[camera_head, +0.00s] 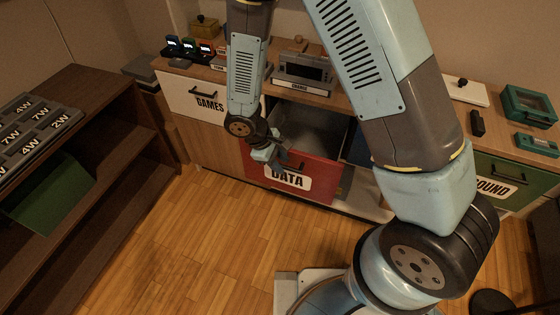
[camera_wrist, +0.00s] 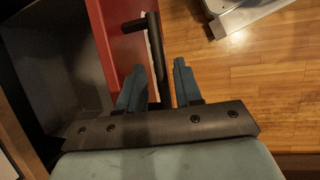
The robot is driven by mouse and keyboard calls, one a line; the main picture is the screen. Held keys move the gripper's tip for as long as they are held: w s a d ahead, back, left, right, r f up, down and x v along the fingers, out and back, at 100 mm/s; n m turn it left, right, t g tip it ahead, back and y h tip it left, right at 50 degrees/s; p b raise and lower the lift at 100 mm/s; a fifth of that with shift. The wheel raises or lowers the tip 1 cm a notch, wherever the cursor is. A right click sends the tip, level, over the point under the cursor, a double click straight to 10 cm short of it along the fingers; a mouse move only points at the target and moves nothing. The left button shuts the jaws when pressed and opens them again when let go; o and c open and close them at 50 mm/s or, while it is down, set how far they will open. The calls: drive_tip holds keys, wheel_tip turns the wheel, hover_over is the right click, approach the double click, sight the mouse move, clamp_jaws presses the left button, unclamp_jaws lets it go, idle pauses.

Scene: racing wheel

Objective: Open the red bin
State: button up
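The red bin (camera_head: 325,180) is a drawer with a red front marked DATA, under the counter in the head view. It stands pulled out, with its grey inside (camera_head: 310,122) showing from above. Its red front (camera_wrist: 118,32) and black bar handle (camera_wrist: 155,45) also show in the wrist view. My gripper (camera_head: 279,159) is at the handle, on the outer side of the front. In the wrist view my gripper (camera_wrist: 159,67) has its two fingers apart, one on each side of the handle bar. A gap shows between the bar and the right finger.
A white GAMES drawer (camera_head: 190,98) is to the left and a green SOUND drawer (camera_head: 510,182) to the right. A dark shelf (camera_head: 110,190) is at the left. The wood floor (camera_head: 205,235) before the bin is clear.

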drive_tip(key=shift+o, duration=0.3)
drive_tip(key=shift+r, duration=0.1)
drive_tip(key=shift+a+r, duration=0.15)
drive_tip(key=shift+r, duration=0.05)
drive_tip(key=v, duration=1.3)
